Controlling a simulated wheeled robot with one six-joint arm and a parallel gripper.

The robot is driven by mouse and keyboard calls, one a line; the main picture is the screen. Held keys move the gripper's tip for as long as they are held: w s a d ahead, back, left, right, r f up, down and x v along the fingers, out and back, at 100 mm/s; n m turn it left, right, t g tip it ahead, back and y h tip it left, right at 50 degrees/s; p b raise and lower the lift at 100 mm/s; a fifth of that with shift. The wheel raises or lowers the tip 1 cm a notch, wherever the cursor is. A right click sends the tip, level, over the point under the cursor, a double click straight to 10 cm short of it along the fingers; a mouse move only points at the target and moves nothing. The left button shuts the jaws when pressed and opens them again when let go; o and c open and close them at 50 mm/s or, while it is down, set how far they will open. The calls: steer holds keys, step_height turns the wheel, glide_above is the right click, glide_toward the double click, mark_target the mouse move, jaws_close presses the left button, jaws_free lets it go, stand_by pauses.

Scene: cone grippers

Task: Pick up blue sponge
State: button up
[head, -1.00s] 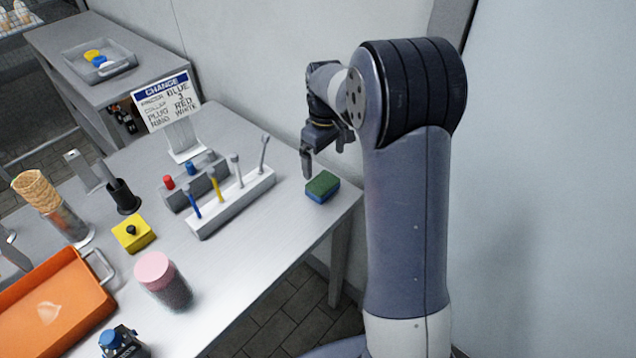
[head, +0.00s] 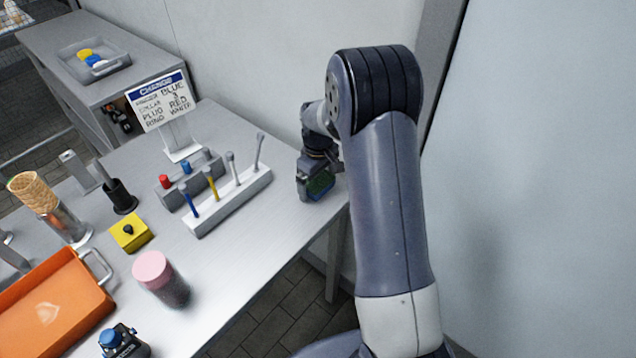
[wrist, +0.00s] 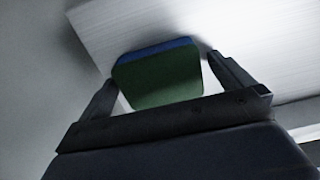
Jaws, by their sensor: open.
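The sponge has a green top and a blue lower layer. In the wrist view the sponge (wrist: 158,80) lies on the table, between the two fingers of my gripper (wrist: 160,80). A gap shows beside each finger, so the gripper is open around it and not closed on it. In the head view my gripper (head: 317,183) is low over the right corner of the table. The sponge (head: 320,183) there is partly hidden by the gripper.
A white rack (head: 229,203) with several upright tools stands left of my gripper. A sign (head: 160,103), a yellow block (head: 130,232), a pink-lidded jar (head: 160,277) and an orange tray (head: 55,305) are further left. The wall is close behind the gripper.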

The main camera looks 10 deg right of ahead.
mark_target(318, 179)
steer(key=shift+c, duration=0.4)
steer(key=c, duration=1)
steer(key=shift+r, duration=0.1)
step_height(318, 179, up, 10)
steer(key=shift+f, duration=0.1)
